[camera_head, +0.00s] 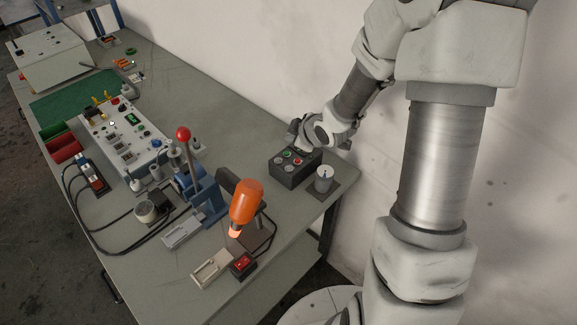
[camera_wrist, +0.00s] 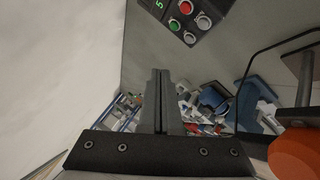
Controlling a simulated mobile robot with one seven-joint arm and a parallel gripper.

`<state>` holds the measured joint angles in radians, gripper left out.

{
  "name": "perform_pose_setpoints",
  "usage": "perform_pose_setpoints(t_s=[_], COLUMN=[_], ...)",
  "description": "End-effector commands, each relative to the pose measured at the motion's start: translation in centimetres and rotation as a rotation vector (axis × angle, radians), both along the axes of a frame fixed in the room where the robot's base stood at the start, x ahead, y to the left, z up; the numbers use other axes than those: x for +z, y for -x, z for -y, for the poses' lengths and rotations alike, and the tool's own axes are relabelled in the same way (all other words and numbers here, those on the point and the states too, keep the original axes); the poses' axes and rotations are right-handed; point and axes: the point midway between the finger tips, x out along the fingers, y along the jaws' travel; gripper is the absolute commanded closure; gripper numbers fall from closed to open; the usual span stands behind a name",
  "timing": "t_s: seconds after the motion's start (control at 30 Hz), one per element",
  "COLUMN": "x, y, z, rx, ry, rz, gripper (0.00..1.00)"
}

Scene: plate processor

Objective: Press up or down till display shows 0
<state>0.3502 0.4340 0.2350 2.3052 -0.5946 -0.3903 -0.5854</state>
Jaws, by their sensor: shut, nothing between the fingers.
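A dark control box (camera_head: 292,178) sits near the right end of the table, with a red, a green and several grey round buttons on top. In the wrist view the box (camera_wrist: 206,8) is at the top edge, partly cut off. Its green lit display (camera_wrist: 159,4) shows a sideways digit that looks like 5. The red button (camera_wrist: 185,7), green button (camera_wrist: 173,24) and two grey buttons (camera_wrist: 196,30) are visible; their labels are too small to read. My gripper (camera_wrist: 160,73) is shut and empty. In the head view my wrist is at the box's back edge and hides its display.
A grey cylinder (camera_head: 324,180) on a small plate stands right of the box. An orange device (camera_head: 246,202) and a blue press with a red knob (camera_head: 183,134) stand to the left. The wall is close behind the table.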

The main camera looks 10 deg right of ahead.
Motion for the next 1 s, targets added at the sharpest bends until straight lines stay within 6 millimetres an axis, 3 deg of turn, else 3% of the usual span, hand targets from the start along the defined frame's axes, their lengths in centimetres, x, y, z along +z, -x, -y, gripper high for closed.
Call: perform_pose_setpoints(t_s=[0.27,0.7,1.0], x=[-1.5,-7.4,-8.9], y=[0.0,0.0,0.0], z=[0.0,0.0,0.0], rx=[-0.001,-0.001,0.000], ry=[0.000,0.001,0.000], rz=[-0.002,-0.001,0.000], gripper=[1.00,1.00,1.00])
